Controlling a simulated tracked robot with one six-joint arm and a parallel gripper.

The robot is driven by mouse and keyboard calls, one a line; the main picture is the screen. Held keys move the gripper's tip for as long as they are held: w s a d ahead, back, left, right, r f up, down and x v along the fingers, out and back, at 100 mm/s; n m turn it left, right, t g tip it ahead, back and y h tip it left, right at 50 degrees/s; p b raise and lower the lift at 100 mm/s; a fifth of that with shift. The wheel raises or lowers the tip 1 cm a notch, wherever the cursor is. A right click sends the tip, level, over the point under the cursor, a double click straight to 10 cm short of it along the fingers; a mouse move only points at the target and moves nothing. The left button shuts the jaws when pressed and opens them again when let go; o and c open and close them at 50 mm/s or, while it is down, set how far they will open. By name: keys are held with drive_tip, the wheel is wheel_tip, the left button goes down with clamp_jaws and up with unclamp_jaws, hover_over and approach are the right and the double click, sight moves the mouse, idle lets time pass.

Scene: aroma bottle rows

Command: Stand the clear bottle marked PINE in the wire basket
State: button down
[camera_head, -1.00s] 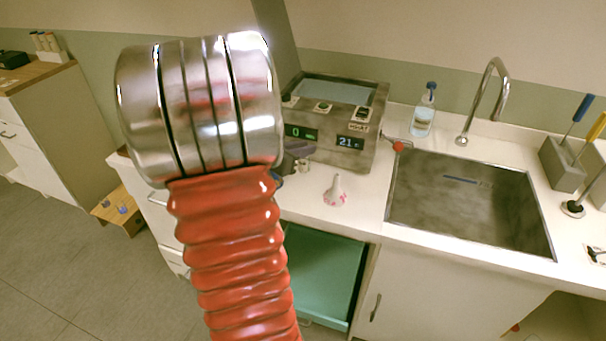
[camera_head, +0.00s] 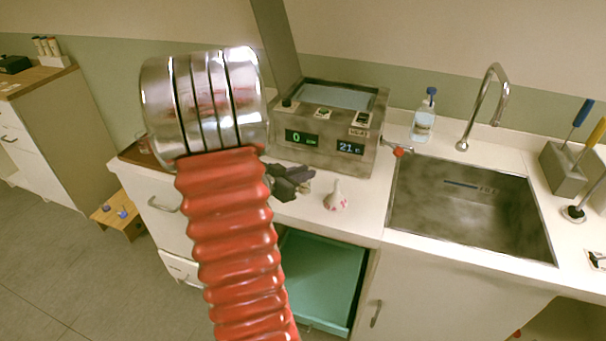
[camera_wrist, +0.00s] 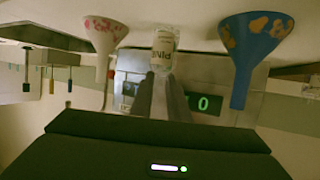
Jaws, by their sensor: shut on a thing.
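A small clear bottle with a white label reading PINE (camera_wrist: 163,48) shows at the tips of my gripper (camera_wrist: 162,78) in the wrist view. The label appears upside down there. My gripper is shut on this bottle. In the head view my gripper (camera_head: 290,181) shows dark to the right of my red arm, over the counter in front of the grey device. The bottle is hard to make out in that view. I see no wire basket in either view.
A white funnel with pink spots (camera_head: 336,196) stands on the counter (camera_head: 365,215) close to my gripper. A blue funnel (camera_wrist: 254,45) shows in the wrist view. The grey device (camera_head: 330,130) stands behind. A sink (camera_head: 465,200) lies right; a teal drawer (camera_head: 320,275) is below.

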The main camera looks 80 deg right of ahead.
drive_tip(key=shift+f, duration=0.2)
drive_tip(key=c, duration=1.7)
unclamp_jaws()
drive_tip(key=shift+r, duration=0.1)
drive_tip(key=shift+w+a+r, duration=0.2)
drive_tip(key=shift+w+a, duration=0.1)
drive_tip(key=shift+a, duration=0.05)
drive_tip(key=v, duration=1.1)
drive_tip(key=shift+s+a, duration=0.1)
